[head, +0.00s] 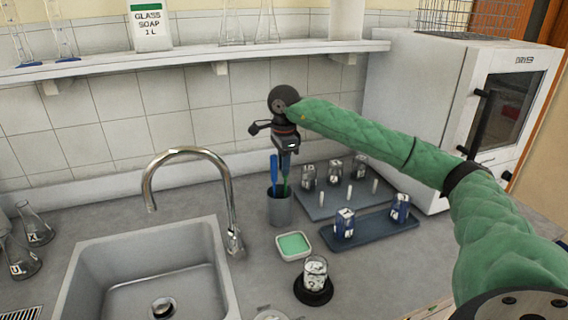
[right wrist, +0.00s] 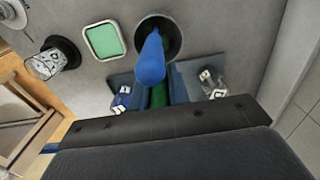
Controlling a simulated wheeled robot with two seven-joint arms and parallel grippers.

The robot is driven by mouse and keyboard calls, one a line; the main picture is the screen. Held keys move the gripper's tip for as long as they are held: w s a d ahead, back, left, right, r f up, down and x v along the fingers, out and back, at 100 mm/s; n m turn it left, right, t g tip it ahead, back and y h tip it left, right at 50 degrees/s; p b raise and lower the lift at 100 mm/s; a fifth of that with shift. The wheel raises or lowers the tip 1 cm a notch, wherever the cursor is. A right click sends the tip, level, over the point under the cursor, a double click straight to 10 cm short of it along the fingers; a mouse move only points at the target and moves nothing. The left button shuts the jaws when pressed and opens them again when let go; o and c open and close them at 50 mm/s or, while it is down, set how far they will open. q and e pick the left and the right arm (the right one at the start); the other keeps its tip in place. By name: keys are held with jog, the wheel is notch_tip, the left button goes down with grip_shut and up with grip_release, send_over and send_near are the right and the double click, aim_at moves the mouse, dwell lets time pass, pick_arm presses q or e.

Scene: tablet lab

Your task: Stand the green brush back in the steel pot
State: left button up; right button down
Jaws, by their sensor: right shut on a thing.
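The steel pot (head: 279,211) stands upright on the counter, right of the tap. A blue brush (head: 274,168) stands in it, and its handle (right wrist: 150,62) rises large in the right wrist view. My right gripper (head: 286,152) is above the pot, pointing down, shut on the green brush (head: 285,181). The green brush hangs upright beside the blue one, its lower part at the pot's mouth. In the right wrist view the green brush (right wrist: 158,96) is partly hidden behind the blue handle, so its lower end is hidden. My left gripper is not in view.
A green sponge dish (head: 294,245) sits in front of the pot. A blue tray (head: 376,234) with jars and a grey rack (head: 325,204) lie to the right. The tap (head: 232,215) and sink (head: 80,290) are left. A shelf (head: 190,62) runs above.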

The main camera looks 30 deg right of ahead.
jog(key=shift+f, duration=0.25)
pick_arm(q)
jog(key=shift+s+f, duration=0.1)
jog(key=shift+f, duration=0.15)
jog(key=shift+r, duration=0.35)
pick_arm(e)
jog(key=shift+f, duration=0.1)
jog(key=c, duration=1.3)
grip_release()
